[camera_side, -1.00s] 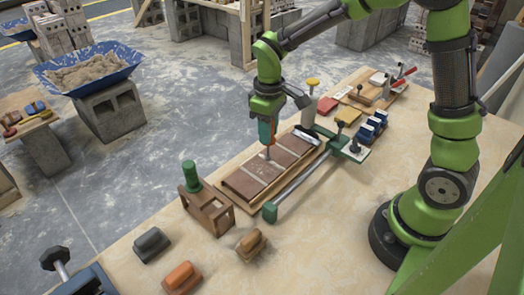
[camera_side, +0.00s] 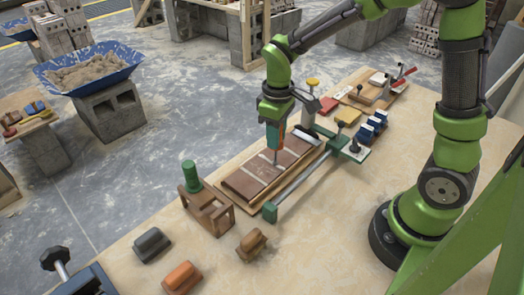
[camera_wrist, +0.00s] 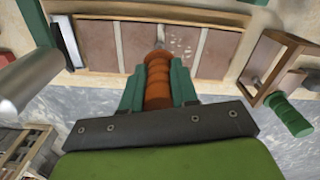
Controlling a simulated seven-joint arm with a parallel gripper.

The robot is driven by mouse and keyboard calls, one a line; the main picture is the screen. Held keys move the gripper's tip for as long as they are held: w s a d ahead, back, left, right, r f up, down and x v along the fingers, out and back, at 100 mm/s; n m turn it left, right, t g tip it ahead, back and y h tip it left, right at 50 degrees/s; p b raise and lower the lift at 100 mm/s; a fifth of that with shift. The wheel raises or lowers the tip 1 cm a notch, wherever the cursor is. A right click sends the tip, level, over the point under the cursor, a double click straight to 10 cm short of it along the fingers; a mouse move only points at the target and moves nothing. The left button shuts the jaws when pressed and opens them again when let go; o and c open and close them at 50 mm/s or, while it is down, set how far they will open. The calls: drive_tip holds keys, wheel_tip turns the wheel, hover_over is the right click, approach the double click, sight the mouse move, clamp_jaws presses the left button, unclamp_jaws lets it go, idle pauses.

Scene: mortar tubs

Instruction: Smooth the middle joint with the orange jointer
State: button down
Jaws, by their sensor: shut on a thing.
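My gripper (camera_side: 274,136) is shut on the orange jointer (camera_wrist: 158,82), its green fingers on either side of the upright orange handle. The brick panel (camera_side: 247,187) lies flat on the bench below, with pale joints between its brown bricks; in the wrist view the panel (camera_wrist: 97,46) runs across the top. The jointer's metal tip points down at the panel near the middle joint (camera_wrist: 162,38). The handle and fingers partly hide that joint in the wrist view. I cannot tell whether the tip touches the mortar. Pale specks lie on the brick just right of the tip.
A green clamp with a metal bar (camera_side: 296,186) lies along the panel's near side. A green-handled wooden frame (camera_side: 205,207) stands at its left end. Grey (camera_side: 152,243), orange (camera_side: 182,277) and tan (camera_side: 251,244) handled blocks lie nearer. The bench's front right is clear.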

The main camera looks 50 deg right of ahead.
drive_tip(key=shift+s, duration=0.1)
drive_tip(key=shift+s+f, duration=0.1)
drive_tip(key=shift+s, duration=0.55)
drive_tip(key=shift+s, duration=0.1)
drive_tip(key=shift+s, duration=0.15)
drive_tip(key=shift+s, duration=0.55)
drive_tip(key=shift+w, duration=0.1)
drive_tip(key=shift+w+r, duration=0.2)
drive_tip(key=shift+w, duration=0.55)
